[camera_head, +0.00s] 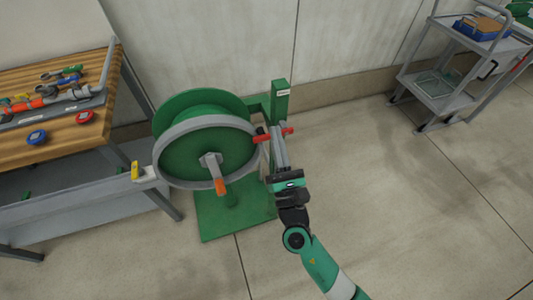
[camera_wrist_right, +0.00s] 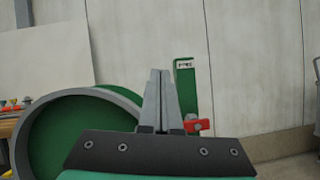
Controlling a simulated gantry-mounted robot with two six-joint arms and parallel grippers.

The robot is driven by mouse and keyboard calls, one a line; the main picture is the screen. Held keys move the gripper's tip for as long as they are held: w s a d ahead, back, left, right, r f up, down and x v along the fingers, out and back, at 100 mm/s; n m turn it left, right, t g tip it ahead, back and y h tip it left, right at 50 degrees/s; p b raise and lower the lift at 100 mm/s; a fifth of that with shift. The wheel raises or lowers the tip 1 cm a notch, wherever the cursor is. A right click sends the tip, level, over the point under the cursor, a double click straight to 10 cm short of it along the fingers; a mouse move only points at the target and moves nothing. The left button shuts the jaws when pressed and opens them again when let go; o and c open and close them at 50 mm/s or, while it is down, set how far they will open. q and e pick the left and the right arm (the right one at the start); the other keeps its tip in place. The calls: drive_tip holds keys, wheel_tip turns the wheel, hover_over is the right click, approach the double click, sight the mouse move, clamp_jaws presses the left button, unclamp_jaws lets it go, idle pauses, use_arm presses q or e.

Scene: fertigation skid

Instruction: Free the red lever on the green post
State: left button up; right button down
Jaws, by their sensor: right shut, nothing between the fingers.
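The green post (camera_head: 280,103) stands behind the reel and has a small white label near its top. It also shows in the right wrist view (camera_wrist_right: 184,85). The red lever (camera_head: 288,131) shows on both sides of my right gripper (camera_head: 275,129), whose fingers cover its middle. In the right wrist view, a red part of the lever (camera_wrist_right: 203,125) shows just right of the fingers. My right gripper (camera_wrist_right: 160,72) is shut and empty, with its fingers pointing toward the post. I cannot tell whether they touch the lever. My left gripper is out of view.
A green hose reel (camera_head: 190,150) with a grey rim and an orange-handled crank (camera_head: 219,186) stands close left of my right gripper. A wooden workbench (camera_head: 62,136) with tools is at the left. A grey cart (camera_head: 440,95) stands at the back right. The floor right of my arm is clear.

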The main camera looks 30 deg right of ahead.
use_arm(q)
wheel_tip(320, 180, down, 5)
drive_tip(key=b, duration=0.3)
drive_tip(key=shift+b, duration=0.35)
use_arm(e)
drive_tip(key=s+a+f+n+g+y, duration=0.1)
drive_tip(key=s+f+n, duration=0.1)
drive_tip(key=f, duration=0.7)
drive_tip(key=s+f+n+y, duration=0.1)
drive_tip(key=s+f+y, duration=0.1)
drive_tip(key=f, duration=0.7)
drive_tip(key=shift+a+n+g, duration=0.4)
use_arm(q)
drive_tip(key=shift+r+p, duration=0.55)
drive_tip(key=shift+p, duration=0.05)
use_arm(e)
drive_tip(key=w+d+r, duration=0.2)
drive_tip(key=w+r, duration=0.4)
drive_tip(key=w, duration=0.3)
drive_tip(key=shift+w+d+r, duration=0.15)
drive_tip(key=shift+d+r, duration=0.05)
